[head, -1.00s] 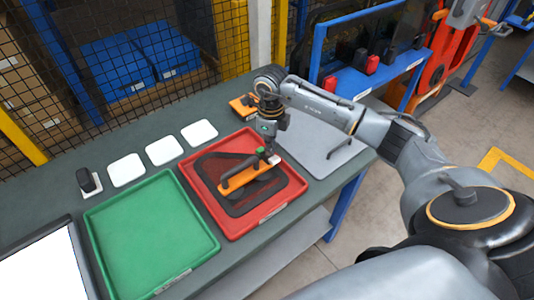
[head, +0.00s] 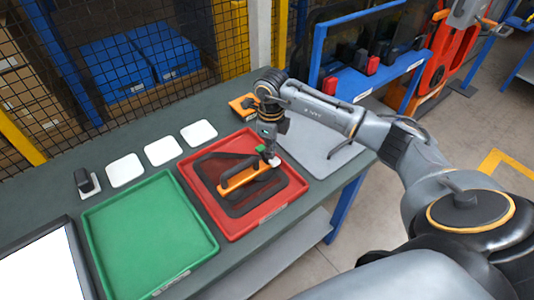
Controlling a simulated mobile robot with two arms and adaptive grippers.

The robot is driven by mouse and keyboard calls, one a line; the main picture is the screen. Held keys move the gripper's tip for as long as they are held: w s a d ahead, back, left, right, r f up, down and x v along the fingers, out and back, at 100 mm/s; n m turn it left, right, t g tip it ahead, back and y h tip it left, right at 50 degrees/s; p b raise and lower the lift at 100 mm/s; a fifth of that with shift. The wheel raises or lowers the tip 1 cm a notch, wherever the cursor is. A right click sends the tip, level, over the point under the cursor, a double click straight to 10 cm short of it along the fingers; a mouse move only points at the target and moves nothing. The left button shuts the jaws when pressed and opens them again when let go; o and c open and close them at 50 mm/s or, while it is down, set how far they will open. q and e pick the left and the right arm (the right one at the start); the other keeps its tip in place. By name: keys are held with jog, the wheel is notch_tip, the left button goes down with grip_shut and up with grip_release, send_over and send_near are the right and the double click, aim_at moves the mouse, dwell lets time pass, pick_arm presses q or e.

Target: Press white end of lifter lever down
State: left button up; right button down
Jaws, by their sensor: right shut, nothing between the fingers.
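The orange lifter (head: 245,183) with a black handle lies on a dark glass pane (head: 238,206) in the red tray (head: 196,205). Its lever has a white end (head: 274,161) at the right end of the lifter, with a green part (head: 260,149) beside it. My right gripper (head: 268,148) points down right at the lever end. Its fingers are small and partly hidden, and it looks shut with nothing held. I cannot tell whether it touches the lever. My left gripper is out of view.
An empty green tray (head: 150,235) stands left of the red tray. White square pads (head: 162,151) lie behind the trays, with a black object (head: 84,180) on the leftmost one. An orange device (head: 243,105) stands behind my right gripper. A grey sheet (head: 318,150) lies on the right.

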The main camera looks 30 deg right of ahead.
jog(key=shift+f, duration=0.3)
jog(key=shift+w+r+p, duration=0.1)
jog(key=shift+r+p, duration=0.45)
jog(key=shift+r, duration=0.55)
jog(key=shift+r+p, duration=1.4)
jog(key=shift+r, duration=1.05)
